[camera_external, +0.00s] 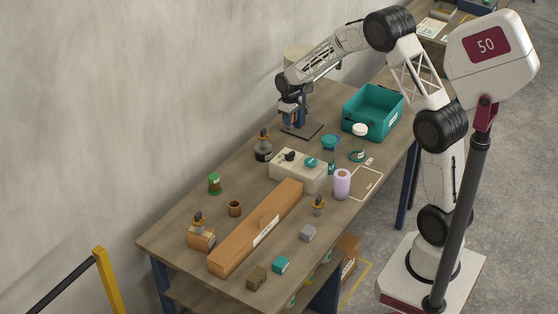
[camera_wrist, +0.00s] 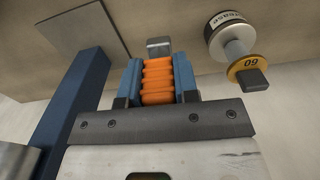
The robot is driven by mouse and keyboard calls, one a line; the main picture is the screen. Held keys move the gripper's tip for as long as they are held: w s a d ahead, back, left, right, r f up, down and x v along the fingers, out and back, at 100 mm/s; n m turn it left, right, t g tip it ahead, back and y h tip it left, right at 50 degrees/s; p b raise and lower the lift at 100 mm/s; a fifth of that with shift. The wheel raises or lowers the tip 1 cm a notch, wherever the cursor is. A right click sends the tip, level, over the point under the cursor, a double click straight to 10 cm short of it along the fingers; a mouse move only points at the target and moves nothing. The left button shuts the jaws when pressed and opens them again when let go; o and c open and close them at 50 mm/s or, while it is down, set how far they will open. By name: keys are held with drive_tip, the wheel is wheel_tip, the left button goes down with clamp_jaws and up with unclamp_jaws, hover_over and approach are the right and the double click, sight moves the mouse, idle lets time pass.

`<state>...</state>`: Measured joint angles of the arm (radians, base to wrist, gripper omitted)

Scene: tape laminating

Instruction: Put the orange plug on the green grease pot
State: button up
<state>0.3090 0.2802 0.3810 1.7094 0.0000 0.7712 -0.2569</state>
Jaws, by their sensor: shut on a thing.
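My gripper (camera_wrist: 157,82) is shut on a ribbed orange piece (camera_wrist: 158,78), which I take for the orange plug, between its blue fingers. A small grey part shows just beyond it. In the external view my gripper (camera_external: 294,116) is at the far part of the table, above or beside a dark flat plate (camera_external: 314,131). A small green pot (camera_external: 214,186) with a pale label stands at the table's left side, well apart from my gripper. I take it for the green grease pot; its top is too small to read.
A dark pot (camera_external: 263,151) with a knobbed top stands between my gripper and the green pot. A white box (camera_external: 288,171), a long cardboard box (camera_external: 240,244), a brown cup (camera_external: 235,209) and a teal crate (camera_external: 357,120) are on the table. Bare tabletop surrounds the green pot.

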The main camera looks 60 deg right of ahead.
drive_tip(key=s+a+r, duration=0.1)
drive_tip(key=s+a, duration=0.2)
drive_tip(key=a, duration=1.5)
drive_tip(key=s+a+r, duration=0.2)
drive_tip(key=s+a, duration=0.1)
drive_tip(key=a, duration=1.5)
drive_tip(key=shift+n, duration=0.3)
drive_tip(key=shift+w, duration=0.2)
hover_over(213, 176)
drive_tip(key=shift+d+f, duration=0.15)
drive_tip(key=shift+f, duration=0.6)
drive_tip(key=shift+f, duration=1.8)
drive_tip(key=shift+f, duration=0.1)
